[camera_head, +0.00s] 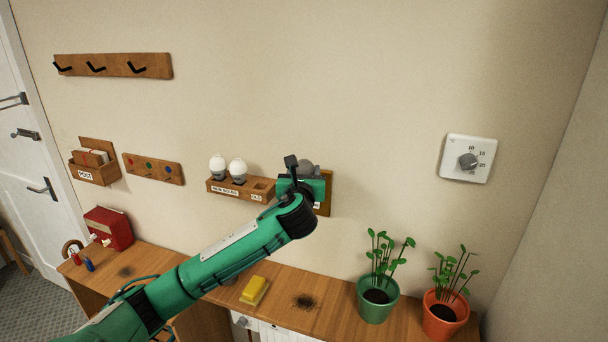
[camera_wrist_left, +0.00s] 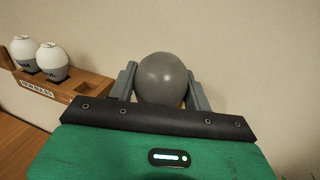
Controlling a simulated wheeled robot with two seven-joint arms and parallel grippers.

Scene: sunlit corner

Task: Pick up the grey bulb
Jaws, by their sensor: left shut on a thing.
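The grey bulb (camera_wrist_left: 162,76) is round and sits between the two grey fingers of my left gripper (camera_wrist_left: 161,90) in the left wrist view. The fingers are shut on its sides. Its lower part is hidden by the gripper body, so I cannot tell whether it still touches its mount. In the head view the grey bulb (camera_head: 307,167) shows partly behind my left gripper (camera_head: 305,173), in front of a wooden wall board (camera_head: 326,194). My right gripper is in neither view.
A wooden wall rack (camera_head: 228,189) left of the gripper holds two white bulbs (camera_head: 238,168) and an empty "OLD" slot (camera_head: 259,187). Below is a desk (camera_head: 335,312) with a yellow sponge (camera_head: 254,290) and two potted plants (camera_head: 378,300). A thermostat (camera_head: 467,159) hangs at right.

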